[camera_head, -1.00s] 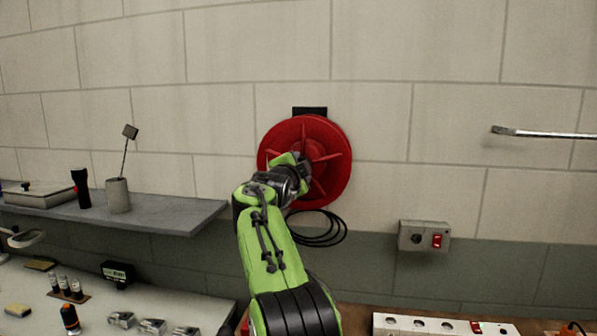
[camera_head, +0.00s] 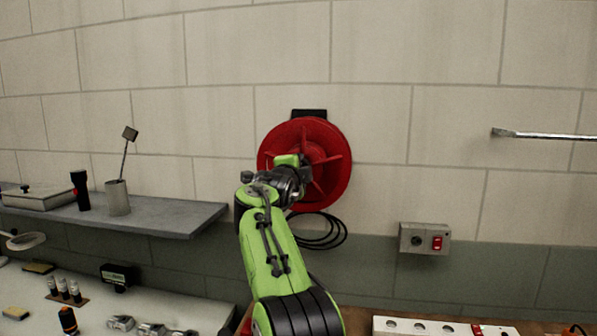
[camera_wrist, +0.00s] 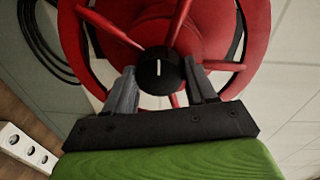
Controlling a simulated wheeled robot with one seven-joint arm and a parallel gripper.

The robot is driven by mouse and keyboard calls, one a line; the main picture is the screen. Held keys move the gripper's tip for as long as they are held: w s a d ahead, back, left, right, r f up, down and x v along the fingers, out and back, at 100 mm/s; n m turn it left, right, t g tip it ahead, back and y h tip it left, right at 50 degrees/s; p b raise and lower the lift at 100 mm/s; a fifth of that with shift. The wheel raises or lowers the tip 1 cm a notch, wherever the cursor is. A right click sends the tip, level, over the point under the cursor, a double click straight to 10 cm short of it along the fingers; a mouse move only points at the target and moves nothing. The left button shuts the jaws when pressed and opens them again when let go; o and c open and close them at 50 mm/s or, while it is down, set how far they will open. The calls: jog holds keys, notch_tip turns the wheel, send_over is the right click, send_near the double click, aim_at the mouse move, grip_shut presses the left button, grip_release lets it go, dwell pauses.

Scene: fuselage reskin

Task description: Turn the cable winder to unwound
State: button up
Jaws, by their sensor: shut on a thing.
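The red cable winder (camera_head: 335,175) is a round reel with raised spokes, mounted on the wall. It also fills the upper part of the wrist view (camera_wrist: 215,30). At its centre is a black knob with a white line (camera_wrist: 160,70). My gripper (camera_wrist: 163,85) is at the hub, its two grey fingers on either side of the black knob and shut on it. In the head view my gripper (camera_head: 305,172) and wrist hide the reel's centre and left part. A black cable (camera_head: 325,240) hangs in loops below the reel.
A grey shelf (camera_head: 165,213) with a metal cup (camera_head: 118,198) and a black torch (camera_head: 80,190) is on the left. A switch box (camera_head: 424,239) is on the wall at lower right. A metal bar (camera_head: 540,134) sticks in from the right. A white power strip (camera_head: 400,326) lies below.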

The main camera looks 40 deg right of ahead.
jog(key=shift+f, duration=0.1)
jog(key=o, duration=1)
jog(key=shift+o, duration=0.2)
jog(key=f+b+v, duration=0.1)
jog(key=b+v, duration=0.3)
jog(key=v, duration=1.1)
jog(key=shift+s+a+r, duration=0.2)
jog(key=shift+a+r, duration=0.15)
jog(key=shift+r, duration=0.15)
